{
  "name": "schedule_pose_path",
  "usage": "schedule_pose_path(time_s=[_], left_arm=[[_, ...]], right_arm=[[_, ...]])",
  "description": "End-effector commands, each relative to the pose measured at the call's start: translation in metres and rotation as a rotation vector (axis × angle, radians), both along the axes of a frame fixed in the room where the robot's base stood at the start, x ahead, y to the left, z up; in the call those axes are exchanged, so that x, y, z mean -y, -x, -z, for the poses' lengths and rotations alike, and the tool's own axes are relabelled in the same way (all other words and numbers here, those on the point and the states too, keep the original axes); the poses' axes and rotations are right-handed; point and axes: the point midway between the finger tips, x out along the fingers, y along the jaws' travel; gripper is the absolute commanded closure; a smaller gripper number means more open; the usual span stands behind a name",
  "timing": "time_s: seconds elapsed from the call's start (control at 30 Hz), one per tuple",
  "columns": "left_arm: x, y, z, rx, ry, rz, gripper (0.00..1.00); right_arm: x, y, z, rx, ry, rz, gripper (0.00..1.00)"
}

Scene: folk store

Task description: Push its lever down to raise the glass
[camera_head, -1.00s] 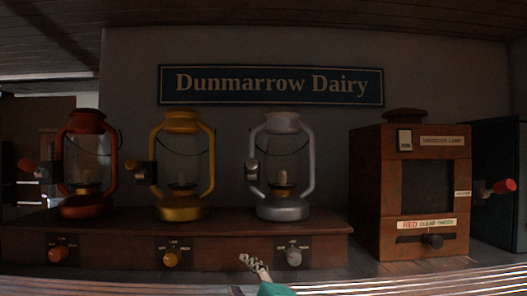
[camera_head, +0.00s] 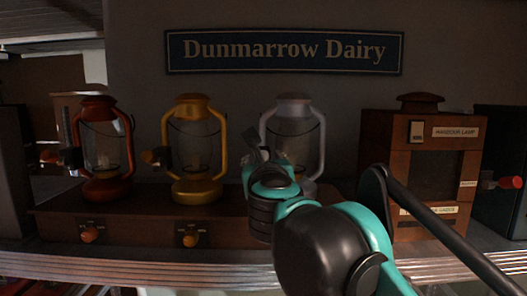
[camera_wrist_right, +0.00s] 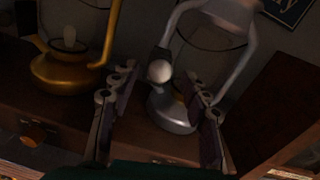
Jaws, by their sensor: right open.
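The silver lantern (camera_head: 318,130) stands on the wooden stand, right of the other two, and my right arm covers its lower part in the head view. It also shows in the right wrist view (camera_wrist_right: 232,12). A pale round lever knob (camera_wrist_right: 160,71) is on its left side; the head view hides it behind my gripper. My right gripper (camera_head: 252,143) is at the lantern's left side, fingers apart. In the right wrist view the gripper (camera_wrist_right: 160,82) has the knob between its fingertips; I cannot tell whether they touch it. My left gripper is not in view.
A yellow lantern (camera_head: 194,189) and a red lantern (camera_head: 107,190) stand to the left, with side levers. The wooden stand (camera_head: 140,228) has orange front knobs. A boxy wooden harbour lamp (camera_head: 375,140) stands to the right, partly behind my arm. A sign hangs above.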

Motion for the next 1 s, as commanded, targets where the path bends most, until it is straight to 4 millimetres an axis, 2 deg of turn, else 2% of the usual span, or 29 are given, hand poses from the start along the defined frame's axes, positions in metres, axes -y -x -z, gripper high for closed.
schedule_pose_path(time_s=[0.1, 0.2, 0.57, 0.73, 0.77, 1.0], left_arm=[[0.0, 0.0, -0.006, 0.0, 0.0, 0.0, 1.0], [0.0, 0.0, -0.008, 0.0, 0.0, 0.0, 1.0], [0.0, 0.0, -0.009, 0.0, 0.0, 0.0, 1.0], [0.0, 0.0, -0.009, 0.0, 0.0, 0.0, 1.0], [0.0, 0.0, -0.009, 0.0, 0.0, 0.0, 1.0], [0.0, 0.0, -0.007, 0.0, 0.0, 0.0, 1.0]], right_arm=[[-0.001, -0.019, -0.001, 0.0, 0.001, 0.001, 0.54], [-0.001, -0.029, -0.001, 0.0, 0.002, 0.0, 0.54], [-0.002, -0.036, 0.0, 0.001, 0.003, -0.001, 0.54], [-0.002, -0.036, 0.0, 0.001, 0.003, -0.001, 0.96], [-0.002, -0.036, 0.0, 0.001, 0.003, -0.001, 1.0], [-0.002, -0.036, 0.001, 0.007, 0.004, -0.002, 1.0]])
